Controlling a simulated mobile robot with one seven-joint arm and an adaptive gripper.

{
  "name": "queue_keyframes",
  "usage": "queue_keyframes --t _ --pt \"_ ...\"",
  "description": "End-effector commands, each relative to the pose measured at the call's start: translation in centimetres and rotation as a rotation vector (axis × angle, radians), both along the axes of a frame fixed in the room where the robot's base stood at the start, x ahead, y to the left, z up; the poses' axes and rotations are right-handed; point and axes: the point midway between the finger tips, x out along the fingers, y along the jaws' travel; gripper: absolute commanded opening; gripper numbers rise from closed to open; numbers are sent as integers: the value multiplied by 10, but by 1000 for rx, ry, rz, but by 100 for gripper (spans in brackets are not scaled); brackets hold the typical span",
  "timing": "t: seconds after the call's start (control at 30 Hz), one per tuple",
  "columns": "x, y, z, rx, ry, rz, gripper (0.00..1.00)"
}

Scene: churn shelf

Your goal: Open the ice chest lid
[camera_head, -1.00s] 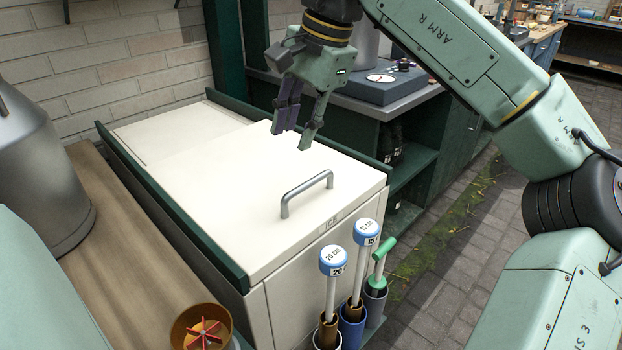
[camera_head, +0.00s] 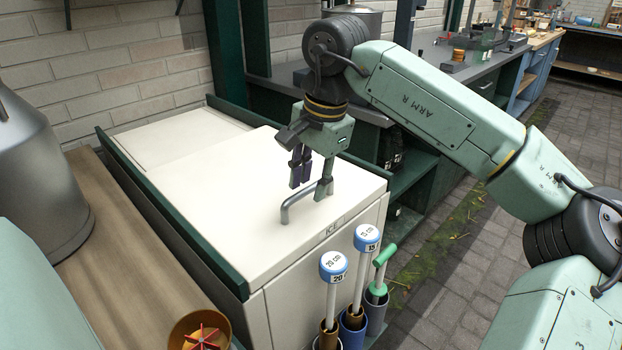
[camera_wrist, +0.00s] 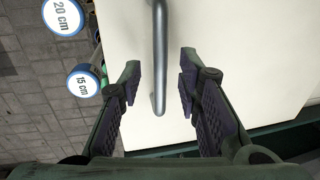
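The ice chest is a white box with a flat white lid (camera_head: 225,195), which lies shut. A grey bar handle (camera_head: 299,203) stands on the lid near the "ICE" label. My gripper (camera_head: 311,190) is low over the lid at the handle's far end. In the wrist view my gripper (camera_wrist: 160,85) is open, with one finger on each side of the handle (camera_wrist: 159,60). Gaps show between the handle and both fingers. In the head view one finger hides the handle's far end.
Two blue-capped rods marked 20 (camera_head: 333,268) and 15 (camera_head: 366,240), and a green-handled tool (camera_head: 381,262), stand in tubes just before the chest. Green rails (camera_head: 175,215) edge the lid. A metal can (camera_head: 35,180) stands left. A brass cup (camera_head: 200,332) is at the front.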

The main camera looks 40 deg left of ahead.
Motion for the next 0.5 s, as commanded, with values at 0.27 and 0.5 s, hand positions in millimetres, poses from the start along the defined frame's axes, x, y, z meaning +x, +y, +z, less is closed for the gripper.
queue_keyframes --t 0.27,0.5 --pt "0 0 0 0 0 0 26" --pt "0 0 0 0 0 0 10"
